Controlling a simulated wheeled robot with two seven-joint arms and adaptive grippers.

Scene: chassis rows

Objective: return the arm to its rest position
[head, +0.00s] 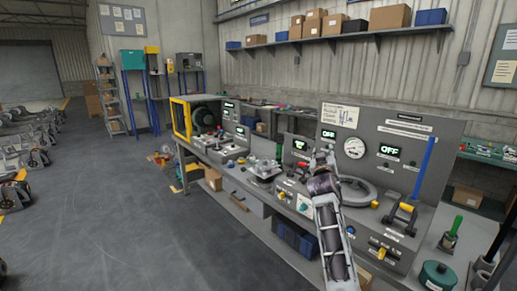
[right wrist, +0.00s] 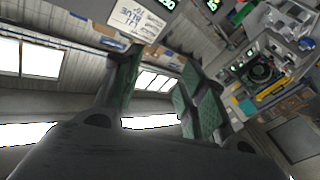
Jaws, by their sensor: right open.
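My right arm reaches up from the lower middle of the head view. My right gripper (head: 323,158) is in front of the grey instrument panel (head: 372,122), left of the round gauge (head: 354,148). In the right wrist view the two dark green finger pads of my right gripper (right wrist: 160,92) stand well apart. Nothing shows between them but background wall and bright windows. I cannot tell how far the gripper is from the panel. My left gripper is not in view.
A long workbench with a grey ring (head: 356,191), a blue upright lever (head: 424,167) and a yellow-framed machine (head: 181,118) runs along the wall. A green cylinder (head: 437,275) stands at the lower right. The floor (head: 120,220) at left is mostly clear.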

